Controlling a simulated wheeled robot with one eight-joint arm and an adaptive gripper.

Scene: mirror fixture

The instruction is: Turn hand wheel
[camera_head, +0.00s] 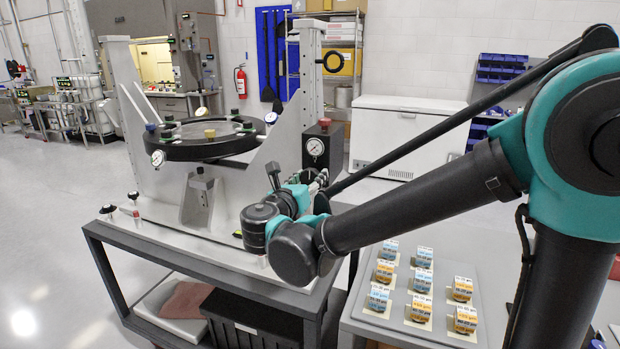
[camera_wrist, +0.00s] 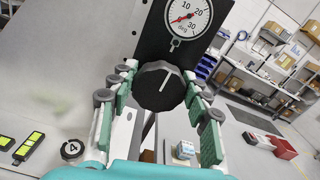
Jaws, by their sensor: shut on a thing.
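The black hand wheel (camera_wrist: 160,87), a ribbed knob with a white line on its face, sits on a dark panel in the wrist view. My gripper (camera_wrist: 158,79) has its green-padded fingers on both sides of the wheel and is shut on it. Above the wheel, a round gauge (camera_wrist: 188,18) marked in degrees has a red needle pointing left, below the 10 mark. In the head view my gripper (camera_head: 316,184) is at the right side of the fixture, under the gauge (camera_head: 315,147). The wheel is hard to make out there.
The grey fixture (camera_head: 170,212) carries a black round mirror mount (camera_head: 195,150) with several coloured knobs, on a dark-framed table (camera_head: 115,240). At right, a side table (camera_head: 365,335) holds several blue and orange labelled blocks. A white chest (camera_head: 405,130) stands behind.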

